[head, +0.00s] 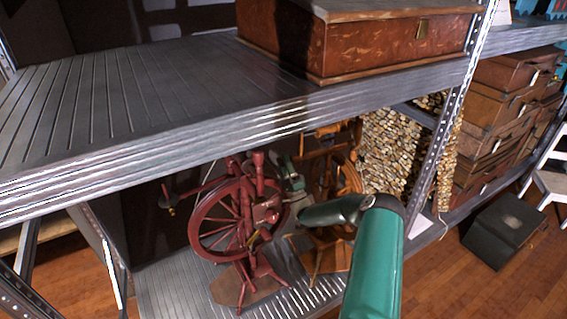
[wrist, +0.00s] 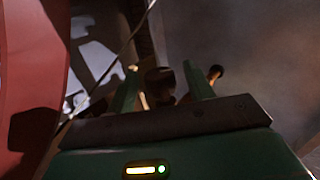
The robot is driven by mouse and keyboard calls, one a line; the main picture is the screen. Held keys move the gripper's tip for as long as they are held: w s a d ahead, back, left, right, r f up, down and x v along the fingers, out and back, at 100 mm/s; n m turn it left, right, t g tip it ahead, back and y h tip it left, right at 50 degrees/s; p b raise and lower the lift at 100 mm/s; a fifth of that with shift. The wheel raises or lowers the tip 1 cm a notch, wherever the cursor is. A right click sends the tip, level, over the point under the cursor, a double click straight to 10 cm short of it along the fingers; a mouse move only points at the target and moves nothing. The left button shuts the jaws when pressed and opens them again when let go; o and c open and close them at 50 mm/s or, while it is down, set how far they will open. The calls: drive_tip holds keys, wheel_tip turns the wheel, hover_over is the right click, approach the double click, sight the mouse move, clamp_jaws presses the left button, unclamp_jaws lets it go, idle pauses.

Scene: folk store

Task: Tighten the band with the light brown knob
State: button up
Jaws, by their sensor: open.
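The red spinning wheel (head: 197,228) stands upright on the lower shelf in the head view. A small brown knob-like part (head: 171,211) hangs at its left side; I cannot tell if it is the light brown knob. In the wrist view my gripper (wrist: 160,68) is open, with two green fingers apart. A dark brown rounded part (wrist: 160,80) shows between the fingers, and I cannot tell whether they touch it. A small brown knob (wrist: 215,72) shows just right of the right finger. A blurred red surface (wrist: 35,70) fills the left edge. In the head view my gripper's fingertips cannot be made out.
The upper shelf (head: 110,110) overhangs the wheel, with a large brown box (head: 370,45) on it. A second, orange-brown spinning wheel (head: 325,180) stands to the right. A metal shelf post (head: 440,130) rises right of my arm. Stacked cases (head: 500,110) stand farther right.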

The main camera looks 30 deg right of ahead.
drive_tip(key=v, duration=1.3)
drive_tip(key=shift+s, duration=0.15)
drive_tip(key=shift+f, duration=0.1)
